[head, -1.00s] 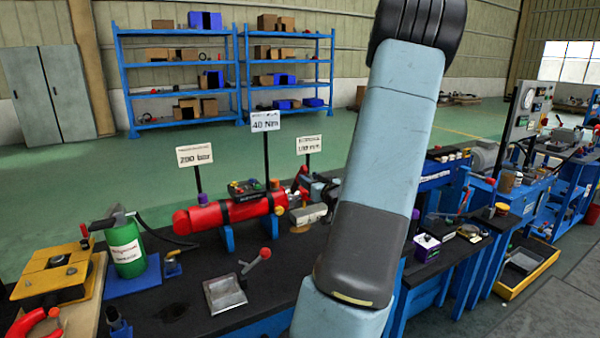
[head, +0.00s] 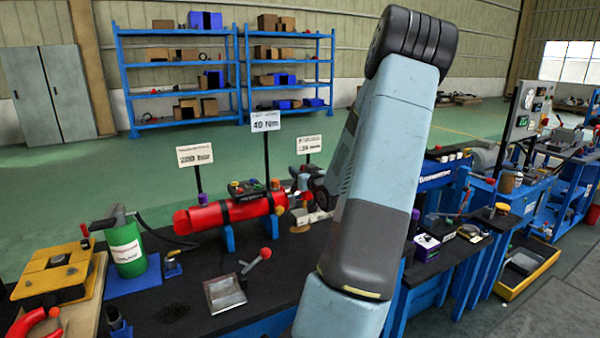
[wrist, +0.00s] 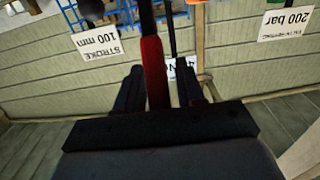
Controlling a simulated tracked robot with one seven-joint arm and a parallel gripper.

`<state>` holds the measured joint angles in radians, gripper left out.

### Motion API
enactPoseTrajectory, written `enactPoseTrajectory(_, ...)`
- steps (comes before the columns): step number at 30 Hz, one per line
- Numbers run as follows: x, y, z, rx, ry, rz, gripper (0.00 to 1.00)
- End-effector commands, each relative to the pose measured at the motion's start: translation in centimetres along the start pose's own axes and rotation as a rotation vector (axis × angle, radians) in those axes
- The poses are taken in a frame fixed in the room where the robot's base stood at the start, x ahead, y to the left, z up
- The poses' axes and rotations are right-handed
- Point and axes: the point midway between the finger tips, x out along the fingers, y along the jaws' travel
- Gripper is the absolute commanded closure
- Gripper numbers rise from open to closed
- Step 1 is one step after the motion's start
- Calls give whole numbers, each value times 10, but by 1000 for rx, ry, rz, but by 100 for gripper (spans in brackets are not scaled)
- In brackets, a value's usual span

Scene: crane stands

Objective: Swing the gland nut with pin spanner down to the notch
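The red cylinder (head: 235,212) lies on blue supports on the dark bench, with its right end close to my arm. In the head view my gripper (head: 312,192) is by this right end, small and partly covered by my forearm. The gland nut and its notch cannot be made out there. In the wrist view a red bar, seemingly the pin spanner's handle (wrist: 153,65), runs between the two dark fingers of my gripper (wrist: 160,85). Firm contact on both sides cannot be seen.
Signs stand behind the cylinder, including a 40 Nm sign (head: 266,121). A green pump (head: 127,246) and yellow block (head: 52,272) stand at the left.

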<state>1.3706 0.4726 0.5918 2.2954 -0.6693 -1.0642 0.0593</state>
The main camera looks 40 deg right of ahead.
Motion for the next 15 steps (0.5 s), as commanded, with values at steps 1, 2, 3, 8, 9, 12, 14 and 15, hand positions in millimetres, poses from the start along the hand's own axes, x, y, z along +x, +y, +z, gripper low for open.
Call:
enactPoseTrajectory(1,0,0,0,0,0,0,67)
enactPoseTrajectory(2,0,0,0,0,0,0,70)
enactPoseTrajectory(3,0,0,0,0,0,0,74)
enactPoseTrajectory(8,0,0,0,0,0,0,89)
enactPoseTrajectory(9,0,0,0,0,0,0,93)
enactPoseTrajectory(12,0,0,0,0,0,0,100)
enactPoseTrajectory(14,0,0,0,0,0,0,100)
enactPoseTrajectory(15,0,0,0,0,0,0,100)
